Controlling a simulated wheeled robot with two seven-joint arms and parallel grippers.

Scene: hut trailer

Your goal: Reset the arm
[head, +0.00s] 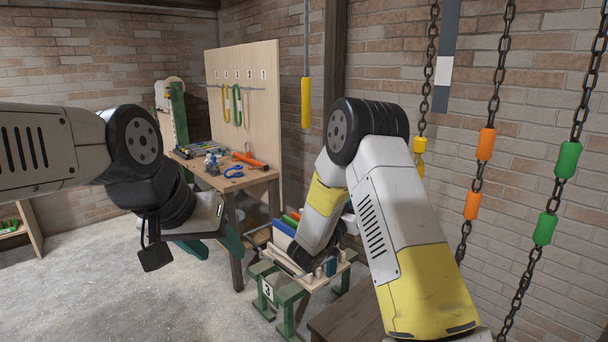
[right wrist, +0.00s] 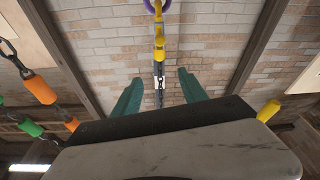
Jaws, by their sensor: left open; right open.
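My left gripper (head: 215,240) hangs at the end of the arm that comes in from the left. Its two dark green fingers are apart, with nothing seen between them, in front of the workbench. My right arm (head: 400,220) rises from the lower right, bends at a black elbow and runs down toward the small green-legged stand. The brick wall and a hanging chain with yellow parts (right wrist: 160,40) show beyond the gap.
A wooden workbench (head: 235,181) with tools and a pegboard (head: 262,110) stands at the back. A small stand (head: 300,287) with green legs is below my right arm. Chains with orange (head: 486,144) and green (head: 568,160) sleeves hang at the right. Floor at lower left is clear.

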